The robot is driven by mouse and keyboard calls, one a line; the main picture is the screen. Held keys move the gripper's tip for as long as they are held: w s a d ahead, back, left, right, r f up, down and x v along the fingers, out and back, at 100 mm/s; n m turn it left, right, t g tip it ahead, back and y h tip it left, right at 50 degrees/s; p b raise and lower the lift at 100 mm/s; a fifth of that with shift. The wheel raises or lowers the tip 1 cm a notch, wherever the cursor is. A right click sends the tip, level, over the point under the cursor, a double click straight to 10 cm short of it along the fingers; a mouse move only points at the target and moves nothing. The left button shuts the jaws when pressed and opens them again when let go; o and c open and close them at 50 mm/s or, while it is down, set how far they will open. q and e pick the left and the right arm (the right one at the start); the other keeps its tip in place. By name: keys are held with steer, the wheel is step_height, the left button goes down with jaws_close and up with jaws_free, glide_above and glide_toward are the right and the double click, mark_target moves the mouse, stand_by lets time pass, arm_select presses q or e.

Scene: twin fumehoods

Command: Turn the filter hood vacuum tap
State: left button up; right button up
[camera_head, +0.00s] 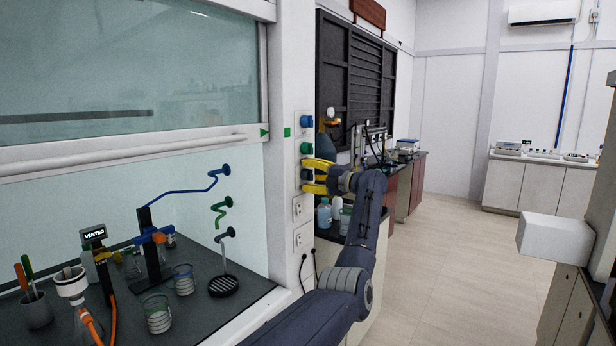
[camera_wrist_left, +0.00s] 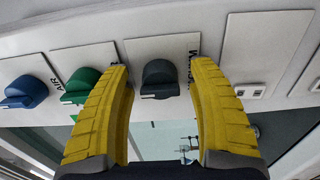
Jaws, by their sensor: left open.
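The vacuum tap is a dark grey knob (camera_wrist_left: 160,79) on a pale plate, in the middle of the wrist view. The label beside it is partly hidden by a finger and seems to end in "UM". My left gripper (camera_head: 308,176) is at the hood's white post, its yellow fingers spread. In the wrist view its fingers (camera_wrist_left: 160,72) stand on both sides of the grey knob, with a gap on each side. In the head view the fingers and wrist largely cover this knob.
A green knob (camera_wrist_left: 82,85) sits close beside the left finger, and a blue knob (camera_wrist_left: 27,91) marked AIR lies further left. Sockets (camera_head: 299,208) are below on the post. Glassware and a filter funnel (camera_head: 71,283) stand on the hood's dark worktop.

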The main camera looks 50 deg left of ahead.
arm_select(q)
steer(key=shift+a, duration=0.1)
jaws_close()
stand_by(0.5)
steer(key=n, duration=0.3)
steer(key=shift+n, duration=0.4)
steer(key=n, duration=0.4)
steer(key=shift+n, duration=0.3)
steer(key=n, duration=0.4)
steer(key=shift+n, duration=2.1)
